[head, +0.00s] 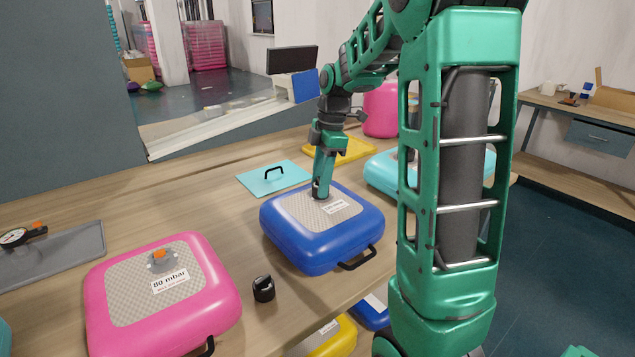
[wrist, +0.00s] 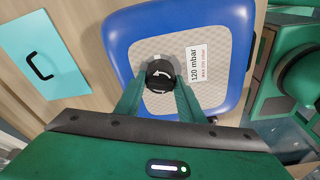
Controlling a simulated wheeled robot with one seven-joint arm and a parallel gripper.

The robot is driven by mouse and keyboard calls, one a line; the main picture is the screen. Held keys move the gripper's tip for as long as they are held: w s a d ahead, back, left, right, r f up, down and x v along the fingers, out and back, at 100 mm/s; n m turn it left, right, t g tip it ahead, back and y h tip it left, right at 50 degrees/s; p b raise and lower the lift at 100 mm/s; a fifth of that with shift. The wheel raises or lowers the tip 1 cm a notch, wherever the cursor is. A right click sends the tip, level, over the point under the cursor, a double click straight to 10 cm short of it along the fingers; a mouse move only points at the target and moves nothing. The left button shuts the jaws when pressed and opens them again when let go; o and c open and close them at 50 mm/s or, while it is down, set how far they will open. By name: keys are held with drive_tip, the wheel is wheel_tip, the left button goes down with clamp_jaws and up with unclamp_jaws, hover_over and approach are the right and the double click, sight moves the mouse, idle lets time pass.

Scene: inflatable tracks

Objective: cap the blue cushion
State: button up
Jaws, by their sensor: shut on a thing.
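The blue cushion (head: 335,250) lies on the table in front of my arm, with a grey patterned top panel and a black handle at its near right edge. In the wrist view the blue cushion (wrist: 125,50) has a label reading 120 mbar. My gripper (head: 320,192) reaches down onto the top of the cushion. In the wrist view my gripper (wrist: 160,80) is shut on a round black cap (wrist: 160,74) marked with a white curved arrow. The cap is at the grey valve fitting on the panel; I cannot tell whether it is fully seated.
A pink cushion (head: 210,270) with an orange-topped valve lies at front left, and a loose black cap (head: 263,289) stands between the cushions. A cyan board (head: 258,184) with a handle lies behind. A grey mat (head: 65,258) with a gauge is far left.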

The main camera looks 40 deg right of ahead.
drive_tip(key=shift+n, duration=0.5)
drive_tip(key=o, duration=1.1)
drive_tip(key=shift+r, duration=0.1)
wheel_tip(320, 180, up, 10)
drive_tip(key=d, duration=0.1)
drive_tip(key=shift+d+r, duration=0.25)
drive_tip(key=shift+d, duration=0.05)
drive_tip(key=shift+s, duration=0.15)
